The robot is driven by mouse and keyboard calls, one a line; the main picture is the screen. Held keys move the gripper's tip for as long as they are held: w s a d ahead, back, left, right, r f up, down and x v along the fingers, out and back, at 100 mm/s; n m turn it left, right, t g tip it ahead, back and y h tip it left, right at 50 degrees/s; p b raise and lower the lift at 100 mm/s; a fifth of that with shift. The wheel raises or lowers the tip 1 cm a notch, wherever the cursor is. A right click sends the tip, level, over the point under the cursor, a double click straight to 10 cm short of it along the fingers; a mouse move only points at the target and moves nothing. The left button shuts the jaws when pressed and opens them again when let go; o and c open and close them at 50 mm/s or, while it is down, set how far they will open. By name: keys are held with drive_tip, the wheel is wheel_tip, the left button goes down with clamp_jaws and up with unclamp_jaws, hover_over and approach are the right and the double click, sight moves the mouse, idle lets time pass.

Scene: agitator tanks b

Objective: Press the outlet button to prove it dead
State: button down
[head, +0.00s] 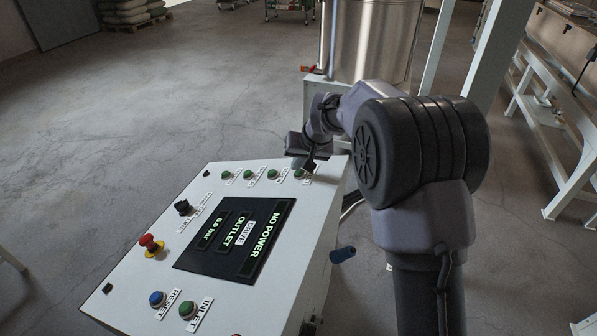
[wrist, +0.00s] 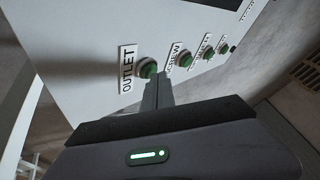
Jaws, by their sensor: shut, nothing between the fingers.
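The green button beside the OUTLET label (wrist: 126,69) is the nearest of a row in the wrist view. This outlet button (wrist: 147,67) sits in a pale collar. In the head view it appears as the rightmost green button (head: 299,173) on the panel's far edge, partly covered by my gripper. My gripper (head: 309,167) is shut and empty, pointing down at that button. In the wrist view its fingertips (wrist: 158,80) overlap the button's lower right edge; I cannot tell whether they touch it.
More green buttons run beside it, the closest labelled SCREW (wrist: 185,60). The white panel (head: 150,215) also carries a red emergency stop (head: 147,241), a black selector (head: 183,208), a blue RESET button (head: 157,299) and a green INLET button (head: 188,309). A steel tank (head: 375,40) stands behind.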

drive_tip(key=shift+f, duration=0.2)
drive_tip(key=shift+r, duration=0.1)
drive_tip(key=shift+a+r+p, duration=0.2)
drive_tip(key=shift+r+p, duration=0.45)
drive_tip(key=shift+r, duration=0.15)
drive_tip(key=r+p, duration=0.1)
drive_tip(key=a+r+p, duration=0.1)
drive_tip(key=r, duration=0.1)
drive_tip(key=r+p, duration=0.1)
drive_tip(key=p, duration=0.1)
drive_tip(key=shift+w+a+r, duration=0.25)
drive_tip(key=shift+w+r, duration=0.1)
idle(0.4)
